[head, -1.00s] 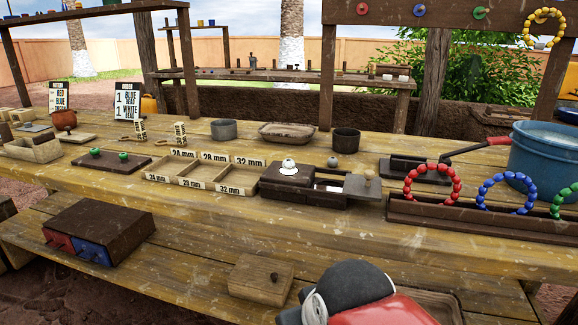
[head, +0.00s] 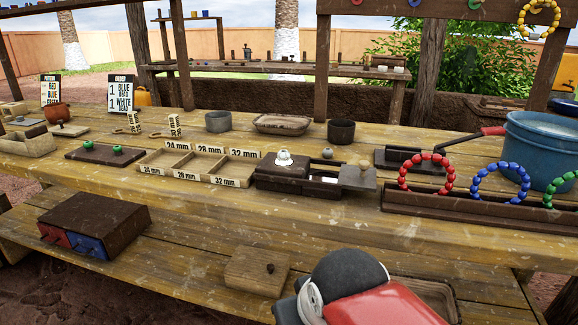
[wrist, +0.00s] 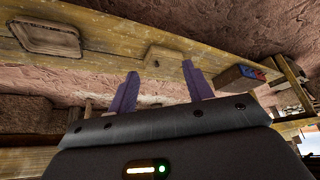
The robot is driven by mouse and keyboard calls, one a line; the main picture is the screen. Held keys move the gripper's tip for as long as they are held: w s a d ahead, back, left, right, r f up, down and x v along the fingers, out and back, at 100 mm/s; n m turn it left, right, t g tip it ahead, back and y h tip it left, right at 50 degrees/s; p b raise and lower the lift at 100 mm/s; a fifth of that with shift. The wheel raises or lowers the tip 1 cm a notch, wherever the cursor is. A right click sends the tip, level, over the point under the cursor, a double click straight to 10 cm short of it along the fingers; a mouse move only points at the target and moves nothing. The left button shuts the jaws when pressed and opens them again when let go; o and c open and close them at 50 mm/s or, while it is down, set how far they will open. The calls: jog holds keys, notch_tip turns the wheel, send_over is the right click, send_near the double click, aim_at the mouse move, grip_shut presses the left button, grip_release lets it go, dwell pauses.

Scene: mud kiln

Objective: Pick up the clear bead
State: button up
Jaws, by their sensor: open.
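No bead in view is plainly see-through. A small whitish round piece (head: 283,157) sits on top of a dark box (head: 300,178) in the middle of the table, and a small grey ball (head: 327,153) shows just behind the box. I cannot tell whether either is the clear bead. My gripper (wrist: 160,68) is open and empty in the wrist view, its two purple fingers apart. It faces the lower bench, with no bead between the fingers. My red and black arm shows at the bottom of the head view, in front of the table; the fingers are hidden there.
A sorting tray (head: 196,182) marked 24, 28 and 32 mm stands left of the dark box. A bead rack (head: 470,205) and blue bucket (head: 548,150) stand right. The lower bench holds a drawer box (head: 95,222) and wooden block (head: 256,268).

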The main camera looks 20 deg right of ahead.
jog(key=w+d+r+n+g, duration=0.1)
jog(key=w+d+r+n, duration=0.1)
jog(key=w+r, duration=1.35)
jog(key=n+g+y, duration=0.1)
jog(key=n, duration=0.2)
send_near(285, 151)
jog(key=f, duration=0.1)
jog(key=shift+w+f+g, duration=0.3)
jog(key=shift+w+f, duration=0.3)
jog(key=b+x, duration=0.2)
jog(key=x, duration=0.4)
jog(key=shift+a+f+b, duration=0.15)
jog(key=shift+f+b, duration=0.2)
jog(key=shift+f, duration=0.05)
jog(key=shift+c, duration=0.3)
grip_shut()
jog(key=shift+r, duration=0.15)
notch_tip(285, 151, up, 10)
jog(key=p, duration=0.4)
